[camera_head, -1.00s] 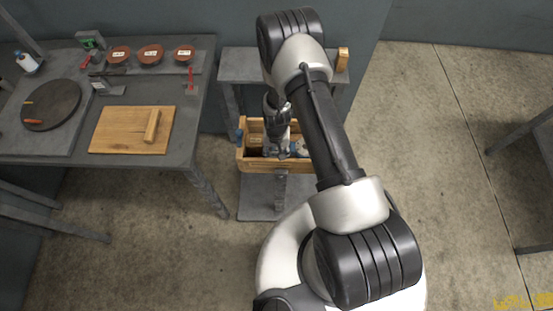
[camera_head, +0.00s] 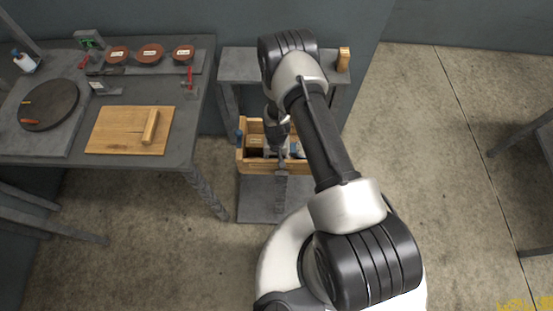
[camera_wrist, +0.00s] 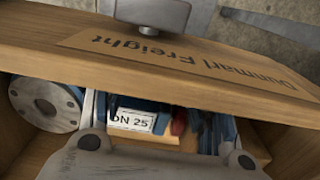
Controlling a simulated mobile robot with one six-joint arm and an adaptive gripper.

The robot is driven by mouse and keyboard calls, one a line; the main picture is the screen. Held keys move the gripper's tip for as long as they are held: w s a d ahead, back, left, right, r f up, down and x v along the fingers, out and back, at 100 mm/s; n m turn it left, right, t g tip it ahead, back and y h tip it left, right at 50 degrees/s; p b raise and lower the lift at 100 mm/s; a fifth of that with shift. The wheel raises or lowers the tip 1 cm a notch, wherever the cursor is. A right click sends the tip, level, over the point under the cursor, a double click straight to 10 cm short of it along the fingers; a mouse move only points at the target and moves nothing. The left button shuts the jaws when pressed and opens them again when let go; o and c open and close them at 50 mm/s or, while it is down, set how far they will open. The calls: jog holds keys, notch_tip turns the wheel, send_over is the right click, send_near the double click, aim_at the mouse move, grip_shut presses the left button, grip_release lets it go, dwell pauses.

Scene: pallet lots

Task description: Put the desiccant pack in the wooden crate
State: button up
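The wooden crate (camera_head: 243,161) stands on a low grey platform in the middle of the head view. Its printed wall (camera_wrist: 185,62) crosses the wrist view. My gripper (camera_head: 281,156) points down at the crate's near part, partly hidden by my arm. In the wrist view my gripper (camera_wrist: 158,130) shows spread knuckles at the bottom edge, with nothing clearly held between them. I cannot pick out the desiccant pack in either view. Inside the crate are a round grey flange (camera_wrist: 44,103), a white label reading "ON 25" (camera_wrist: 132,121) on something blue, and a small red thing (camera_wrist: 179,121).
A grey bench (camera_head: 187,129) at left holds a wooden board (camera_head: 118,132), a dark round plate (camera_head: 49,105) and several reddish-brown discs (camera_head: 151,52). A grey shelf (camera_head: 240,65) behind the crate carries a small wooden block (camera_head: 343,59).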

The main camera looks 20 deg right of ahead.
jog(key=shift+o, duration=1.3)
notch_tip(320, 180, up, 43)
jog(key=s+n+t+p, duration=0.1)
jog(key=n+t+p, duration=0.1)
jog(key=p, duration=0.1)
jog(key=s+r+t, duration=0.1)
jog(key=s+r, duration=0.6)
jog(key=s, duration=0.3)
jog(key=s+r+n+t, duration=0.1)
jog(key=s+r, duration=0.7)
jog(key=s, duration=0.2)
jog(key=shift+s+r+n+t, duration=0.25)
jog(key=shift+r+n+t, duration=0.05)
